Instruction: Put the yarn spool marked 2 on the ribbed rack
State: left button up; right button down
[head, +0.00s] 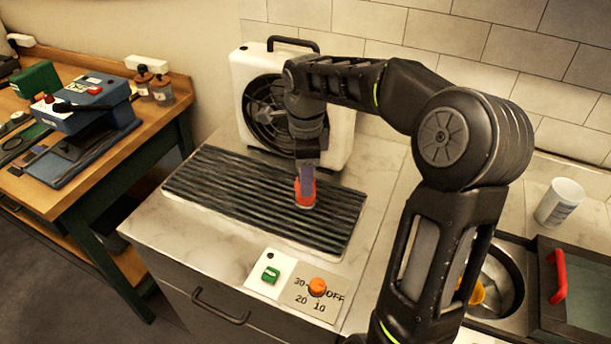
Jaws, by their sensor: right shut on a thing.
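The ribbed rack (225,185) is a dark, flat, grooved panel on the pale marble counter in the head view. My right gripper (306,180) points down over the right half of the rack. It is shut on a small orange-red spool (306,196), which is upright at the ribs. I cannot tell whether the spool touches the ribs or is just above them. No number can be read on it, and the fingers hide part of it. My left gripper is not in view.
A white fan heater (247,70) stands behind the rack. A panel with a green switch (271,275) and an orange knob (317,287) lies in front. A white cup (560,202) and a metal bowl (507,275) are at right. The rack's left part is clear.

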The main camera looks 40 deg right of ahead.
jog(key=shift+f+b, duration=0.4)
jog(key=shift+f, duration=0.1)
jog(key=c, duration=0.8)
grip_release()
jog(key=shift+o, duration=0.5)
jog(key=o, duration=0.3)
jog(key=shift+r, duration=0.1)
jog(key=shift+r+p, duration=2.65)
jog(key=shift+r, duration=0.8)
jog(key=shift+a, duration=0.1)
